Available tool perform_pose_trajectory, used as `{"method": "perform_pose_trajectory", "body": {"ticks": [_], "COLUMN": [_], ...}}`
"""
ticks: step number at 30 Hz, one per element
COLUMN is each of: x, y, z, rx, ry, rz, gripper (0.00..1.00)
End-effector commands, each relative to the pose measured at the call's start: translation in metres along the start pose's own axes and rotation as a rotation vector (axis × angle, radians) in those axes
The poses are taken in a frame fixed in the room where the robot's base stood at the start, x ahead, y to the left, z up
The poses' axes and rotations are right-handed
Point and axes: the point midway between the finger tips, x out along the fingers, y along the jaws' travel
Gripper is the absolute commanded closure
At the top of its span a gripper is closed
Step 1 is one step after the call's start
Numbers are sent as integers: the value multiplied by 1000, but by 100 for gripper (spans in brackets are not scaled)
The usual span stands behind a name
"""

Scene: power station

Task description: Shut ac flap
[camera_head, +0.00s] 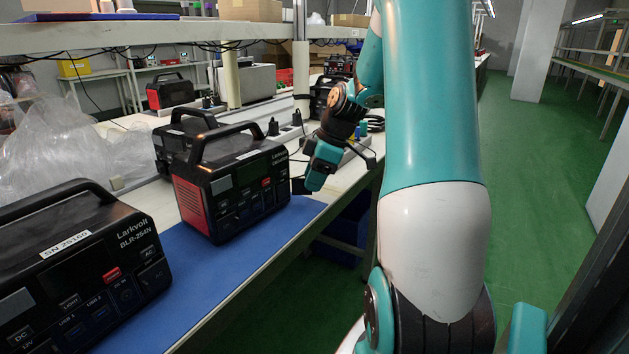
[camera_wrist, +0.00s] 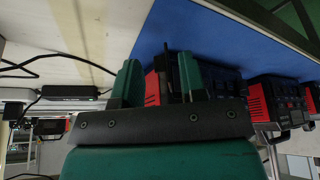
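The middle power station (camera_head: 235,180), black with a red side and a top handle, stands on a blue mat (camera_head: 215,262), its front toward the aisle. My gripper (camera_head: 308,182) is just right of its front panel's right end, pointing down. In the wrist view my gripper (camera_wrist: 160,82) shows two green fingers apart, with a clear gap. A dark upright piece (camera_wrist: 184,72) shows beside the right finger; I cannot tell whether it is a flap or a finger pad. A red-and-black power station (camera_wrist: 205,75) lies beyond the fingers. The AC flap cannot be made out clearly.
A nearer power station (camera_head: 85,270) with an AC label stands at lower left. Another (camera_head: 185,135) stands behind the middle one. Clear plastic wrap (camera_head: 70,150) lies at left. Cables and a power strip lie near the gripper. The green aisle floor (camera_head: 535,180) is clear.

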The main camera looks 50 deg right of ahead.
Motion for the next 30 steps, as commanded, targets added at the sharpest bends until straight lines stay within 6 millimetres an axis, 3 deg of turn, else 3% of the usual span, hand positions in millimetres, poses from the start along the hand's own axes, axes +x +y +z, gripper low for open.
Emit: {"method": "perform_pose_trajectory", "body": {"ticks": [8,13,14,30], "x": [2,1,1,1], "y": [0,0,0,0], "z": [0,0,0,0], "rx": [0,1,1,10], "ry": [0,0,0,-1], "rz": [0,0,0,5], "gripper": [62,98,100,100]}}
